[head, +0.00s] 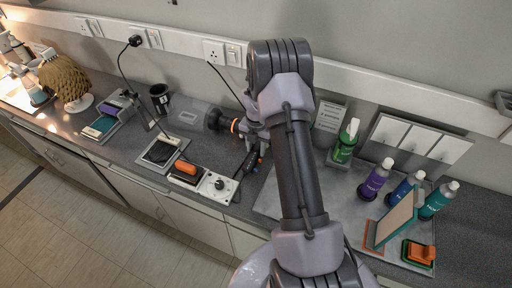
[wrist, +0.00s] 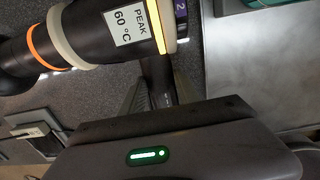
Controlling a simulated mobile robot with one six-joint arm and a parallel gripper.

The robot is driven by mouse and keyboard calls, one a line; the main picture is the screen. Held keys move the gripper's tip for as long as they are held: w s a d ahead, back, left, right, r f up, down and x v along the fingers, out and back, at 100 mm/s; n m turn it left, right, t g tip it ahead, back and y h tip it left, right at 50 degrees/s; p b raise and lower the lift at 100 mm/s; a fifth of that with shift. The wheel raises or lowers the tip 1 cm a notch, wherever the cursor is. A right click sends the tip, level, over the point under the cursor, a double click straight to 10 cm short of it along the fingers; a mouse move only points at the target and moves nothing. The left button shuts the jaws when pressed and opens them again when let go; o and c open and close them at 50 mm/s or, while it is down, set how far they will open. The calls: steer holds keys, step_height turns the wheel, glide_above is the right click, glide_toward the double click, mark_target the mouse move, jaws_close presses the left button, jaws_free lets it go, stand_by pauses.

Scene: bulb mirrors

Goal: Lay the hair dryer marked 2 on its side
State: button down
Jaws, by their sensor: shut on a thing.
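The dark hair dryer shows at the top of the wrist view (wrist: 92,30), with cream, orange and yellow rings and a "PEAK 60 °C" label. A purple tag with a 2 shows beside it. My gripper (wrist: 160,88) is shut on its dark handle, one finger on each side. In the head view the dryer (head: 214,120) is at the middle of the counter, barrel pointing left, partly hidden by my arm. A grey, translucent wide form lies at its left end; I cannot tell if it is attached. Whether the dryer touches the counter is unclear.
Left on the counter (head: 60,122) are a mannequin head (head: 64,82), a black mug (head: 159,98) and a dark square pad (head: 160,152). An orange item (head: 186,167) and a white knobbed box (head: 217,187) stand in front. Several bottles (head: 376,178) stand right on a grey mat (head: 345,190).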

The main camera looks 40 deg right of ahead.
steer(key=shift+f, duration=0.3)
steer(key=c, duration=0.8)
jaws_free()
steer(key=shift+o, duration=0.2)
steer(key=o, duration=0.4)
steer(key=shift+o, duration=0.2)
step_height(320, 180, up, 8)
steer(key=p, duration=0.6)
